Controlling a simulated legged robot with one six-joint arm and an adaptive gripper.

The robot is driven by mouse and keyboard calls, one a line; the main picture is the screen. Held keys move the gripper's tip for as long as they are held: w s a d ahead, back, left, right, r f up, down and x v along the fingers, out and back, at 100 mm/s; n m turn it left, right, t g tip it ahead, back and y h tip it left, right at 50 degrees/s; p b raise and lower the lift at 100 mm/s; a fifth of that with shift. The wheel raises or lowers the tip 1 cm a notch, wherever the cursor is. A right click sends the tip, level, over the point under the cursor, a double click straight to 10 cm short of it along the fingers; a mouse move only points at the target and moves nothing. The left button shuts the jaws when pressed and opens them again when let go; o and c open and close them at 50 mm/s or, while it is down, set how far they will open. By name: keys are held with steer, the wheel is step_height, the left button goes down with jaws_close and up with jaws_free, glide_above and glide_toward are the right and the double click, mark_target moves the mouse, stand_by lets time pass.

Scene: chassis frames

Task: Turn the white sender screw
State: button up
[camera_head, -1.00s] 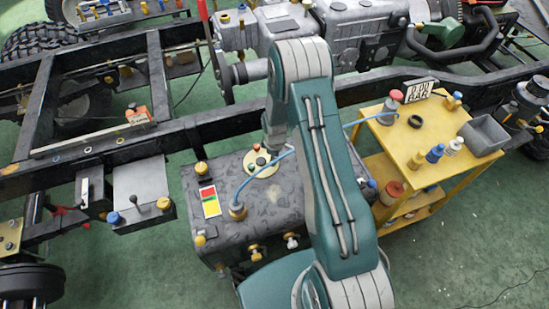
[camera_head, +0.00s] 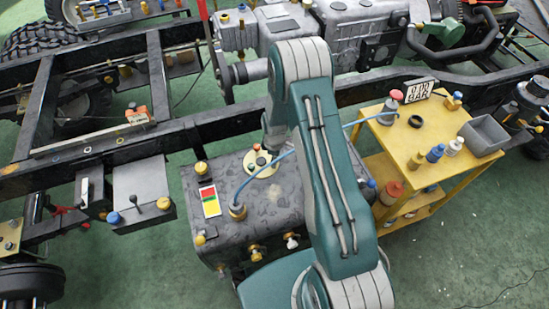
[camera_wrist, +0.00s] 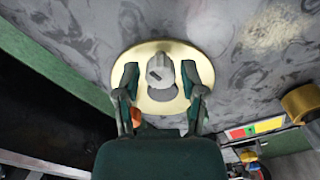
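The white sender screw (camera_wrist: 160,72), pale grey-white with a slot-like mark, stands on a round brass sender plate (camera_wrist: 176,48) in the wrist view. My gripper (camera_wrist: 160,67) is open, with one dark green finger on each side of the screw and a visible gap on both sides. An orange-red piece (camera_wrist: 137,117) shows beside the left finger. In the head view the sender plate (camera_head: 262,171) sits on top of the grey tank, with small green and red knobs on it. My gripper is mostly hidden behind my arm there, and the white screw cannot be made out.
The mottled grey tank (camera_head: 278,190) carries a brass fitting with a blue hose (camera_head: 238,211) and a red-green-yellow label (camera_head: 209,201). A black chassis rail (camera_head: 160,140) runs behind it. A yellow cart (camera_head: 405,139) with bottles stands at right.

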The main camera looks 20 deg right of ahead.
steer(key=shift+r, duration=0.1)
step_height(320, 180, up, 12)
stand_by(0.7)
stand_by(0.3)
steer(key=s+a+r+m+t, duration=0.1)
steer(key=s+r+m, duration=0.25)
steer(key=r, duration=0.65)
steer(key=s+a+r+m+t, duration=0.15)
steer(key=s+r, duration=0.25)
steer(key=r, duration=0.7)
steer(key=s+a+r+m+t, duration=0.1)
steer(key=s+r+m, duration=0.2)
steer(key=s, duration=0.6)
steer(key=s+a+r+m+t, duration=0.1)
steer(key=s+r+m+t, duration=0.1)
steer(key=s+r+m, duration=0.2)
steer(key=s+r, duration=0.3)
steer(key=s, duration=0.2)
